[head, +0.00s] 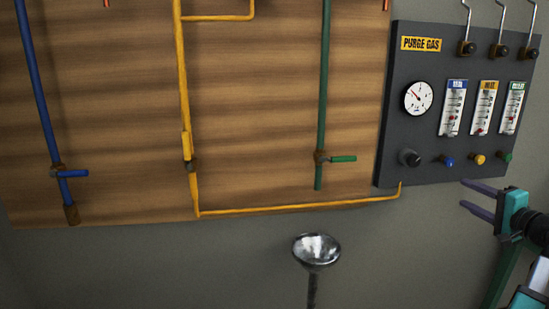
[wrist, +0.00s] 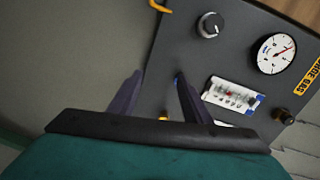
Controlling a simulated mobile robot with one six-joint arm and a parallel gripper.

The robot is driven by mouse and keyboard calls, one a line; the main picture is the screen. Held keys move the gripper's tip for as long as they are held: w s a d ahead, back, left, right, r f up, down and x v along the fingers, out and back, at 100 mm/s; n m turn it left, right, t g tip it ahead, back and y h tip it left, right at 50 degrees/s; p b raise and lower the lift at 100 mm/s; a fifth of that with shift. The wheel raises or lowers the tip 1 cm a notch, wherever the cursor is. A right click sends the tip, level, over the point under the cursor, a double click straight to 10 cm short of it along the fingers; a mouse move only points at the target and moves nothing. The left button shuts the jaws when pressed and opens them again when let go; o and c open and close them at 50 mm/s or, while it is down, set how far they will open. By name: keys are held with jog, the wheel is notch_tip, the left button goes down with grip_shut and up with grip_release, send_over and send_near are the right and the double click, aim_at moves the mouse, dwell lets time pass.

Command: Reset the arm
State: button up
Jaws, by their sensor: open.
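My gripper (head: 463,194) is at the right edge of the head view, just below the dark purge gas panel (head: 435,161). Its two dark fingers point left and are apart, with nothing between them. In the wrist view the open fingers (wrist: 159,75) show in front of the panel (wrist: 182,38). The tip of the right finger overlaps the panel near a blue knob that is mostly hidden. I cannot tell whether it touches. A black knob (wrist: 210,25) and a round gauge (wrist: 277,54) lie beyond the fingers.
The panel carries flow meters (head: 453,108) and small coloured knobs (head: 479,159). Left of it, a wooden board (head: 255,110) holds a blue pipe (head: 40,100), a yellow pipe (head: 182,80) and a green pipe (head: 323,90) with valves. A metal funnel (head: 316,249) stands below the board.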

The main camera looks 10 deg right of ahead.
jog(key=w+a+f+n+g+y, duration=0.1)
jog(key=w+a+f+g, duration=0.15)
jog(key=a+f, duration=0.4)
jog(key=w+a+f+n+g+y+p, duration=0.1)
jog(key=w+a+f, duration=0.25)
jog(key=f, duration=0.55)
jog(key=w+a+f+g+y, duration=0.2)
jog(key=w+a+f, duration=0.2)
jog(key=f, duration=0.3)
jog(key=a+f+n+g+y+p, duration=0.15)
jog(key=a+f+n+g, duration=0.3)
jog(key=a+f, duration=1.4)
jog(key=s+a+f+n+g+p, duration=0.15)
jog(key=s+a+f+g, duration=0.25)
jog(key=s+a+f, duration=0.4)
jog(key=s+a+f+n+g, duration=0.25)
jog(key=s+a+f, duration=0.3)
jog(key=f, duration=0.45)
jog(key=s+a+f+n+g+h, duration=0.1)
jog(key=s+a+f+n+g, duration=0.1)
jog(key=s, duration=0.4)
jog(key=s+a+f+n+g+h+p, duration=0.1)
jog(key=s+a+f+g+h, duration=0.1)
jog(key=s+f, duration=0.2)
jog(key=s+a+f+n+g+h, duration=0.2)
jog(key=s+f, duration=0.1)
jog(key=s, duration=0.6)
jog(key=shift+s+a+n+p, duration=0.15)
jog(key=shift+s+n+p, duration=0.2)
jog(key=shift+p, duration=0.05)
